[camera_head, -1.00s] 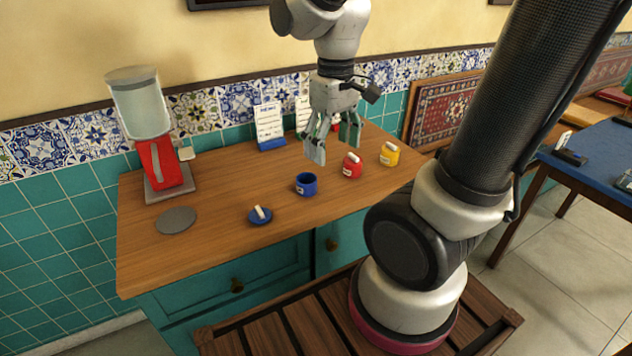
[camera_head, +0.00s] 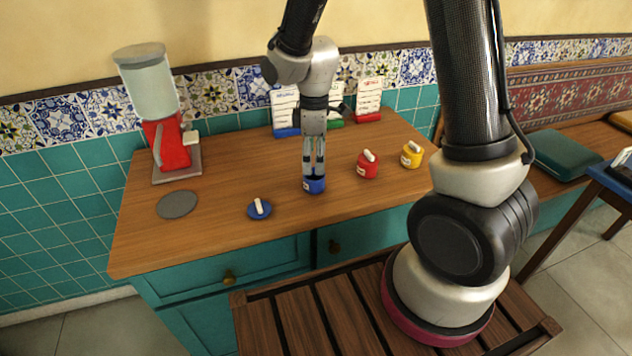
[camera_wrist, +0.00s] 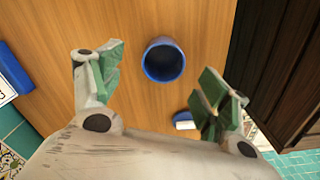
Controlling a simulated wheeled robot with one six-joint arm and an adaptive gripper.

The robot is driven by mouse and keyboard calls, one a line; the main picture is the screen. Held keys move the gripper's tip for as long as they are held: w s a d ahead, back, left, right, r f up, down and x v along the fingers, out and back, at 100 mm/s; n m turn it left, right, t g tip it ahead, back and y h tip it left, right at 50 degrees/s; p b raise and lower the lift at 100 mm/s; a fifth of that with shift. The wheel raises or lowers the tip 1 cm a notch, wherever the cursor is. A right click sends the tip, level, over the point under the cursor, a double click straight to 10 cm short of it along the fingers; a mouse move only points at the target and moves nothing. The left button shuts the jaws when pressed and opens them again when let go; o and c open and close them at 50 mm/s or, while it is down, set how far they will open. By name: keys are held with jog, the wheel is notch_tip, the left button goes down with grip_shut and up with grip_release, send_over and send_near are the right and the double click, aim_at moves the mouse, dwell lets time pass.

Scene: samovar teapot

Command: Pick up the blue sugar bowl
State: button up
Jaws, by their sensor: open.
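The blue sugar bowl (camera_head: 315,186) stands upright on the wooden counter, its lid off. My gripper (camera_head: 315,172) points down right above it in the head view, hiding part of its rim. In the wrist view the open, empty bowl (camera_wrist: 163,62) lies ahead, between the lines of the two spread fingers. My gripper (camera_wrist: 165,82) is open there with nothing between its green-padded fingers. The blue lid (camera_head: 260,209) with a white knob lies on the counter to the left of the bowl. It also shows near the right finger in the wrist view (camera_wrist: 184,120).
A red bowl (camera_head: 368,165) and a yellow bowl (camera_head: 412,155), both lidded, stand to the right. A red dispenser (camera_head: 168,143) and a grey disc (camera_head: 177,204) are at left. Cards in stands (camera_head: 286,110) line the back. The counter's front left (camera_head: 200,240) is clear.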

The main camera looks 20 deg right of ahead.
aim_at(315, 176)
jog(key=f, duration=0.6)
jog(key=shift+s+f, duration=0.2)
jog(key=shift+s, duration=0.05)
jog(key=c, duration=1.2)
